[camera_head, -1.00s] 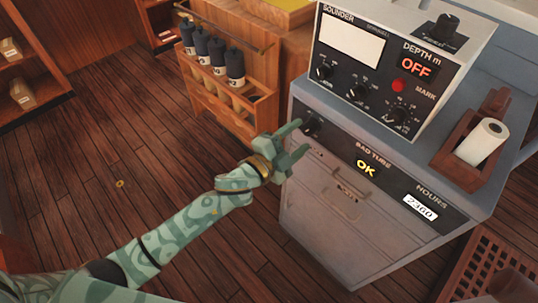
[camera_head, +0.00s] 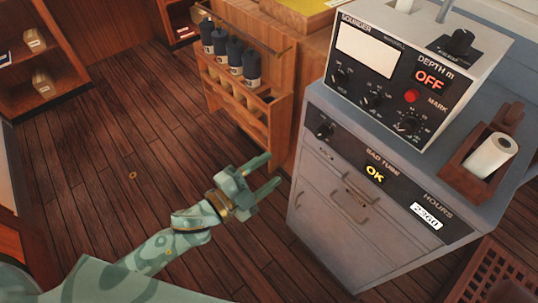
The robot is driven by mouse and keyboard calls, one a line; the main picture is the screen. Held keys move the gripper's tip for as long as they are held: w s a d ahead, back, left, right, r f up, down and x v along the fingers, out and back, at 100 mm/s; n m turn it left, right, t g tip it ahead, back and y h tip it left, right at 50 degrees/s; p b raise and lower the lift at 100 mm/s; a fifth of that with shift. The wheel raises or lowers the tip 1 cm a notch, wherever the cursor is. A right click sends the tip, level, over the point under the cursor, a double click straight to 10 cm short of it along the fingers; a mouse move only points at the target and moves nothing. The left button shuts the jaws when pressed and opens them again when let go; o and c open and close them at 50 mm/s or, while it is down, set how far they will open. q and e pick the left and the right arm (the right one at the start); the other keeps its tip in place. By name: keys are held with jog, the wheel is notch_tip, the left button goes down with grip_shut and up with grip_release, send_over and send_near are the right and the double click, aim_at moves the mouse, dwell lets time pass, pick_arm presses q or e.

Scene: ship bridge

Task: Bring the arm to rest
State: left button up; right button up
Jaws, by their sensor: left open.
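My left arm, patterned in green, comes in from the lower left. My left gripper (camera_head: 268,174) is open, with its two fingers spread and nothing between them. It hangs over the wooden floor, left of the grey cabinet and apart from it. My right gripper is not in view.
A sounder unit (camera_head: 372,57) with an "OFF" display stands on the cabinet beside a paper roll (camera_head: 491,155) in a wooden holder. A wooden rack (camera_head: 278,125) holds several dark bottles behind the gripper. Shelves (camera_head: 62,92) stand at the left. Open floor (camera_head: 100,190) lies between.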

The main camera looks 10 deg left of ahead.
pick_arm(q)
jog(key=s+a+f+n+g+y, duration=0.1)
jog(key=a+f+n+g+y, duration=0.3)
jog(key=f, duration=0.6)
jog(key=s+a+f+n+t+y, duration=0.1)
jog(key=a+f+n+y, duration=0.15)
jog(key=a+f, duration=0.45)
jog(key=s+a+f+n+g+y, duration=0.1)
jog(key=s+a+f+n+g, duration=0.1)
jog(key=s+f, duration=0.35)
jog(key=s+a+f+n+g+y, duration=0.1)
jog(key=s+a+f+n, duration=0.15)
jog(key=f, duration=0.65)
jog(key=s+a+f+n+g+y, duration=0.1)
jog(key=s+f+g, duration=0.1)
jog(key=s+f, duration=0.3)
jog(key=s+a+f+n+g+y, duration=0.1)
jog(key=s+f+g, duration=0.15)
jog(key=s, duration=0.45)
jog(key=s+d+f+n+g, duration=0.1)
jog(key=s+f+g, duration=0.1)
jog(key=s, duration=0.7)
jog(key=s+d+f+n+g, duration=0.1)
jog(key=s+f+g, duration=0.1)
jog(key=s, duration=0.8)
jog(key=shift+s+f+n, duration=0.25)
jog(key=shift+s+n, duration=0.05)
jog(key=shift+n, duration=0.1)
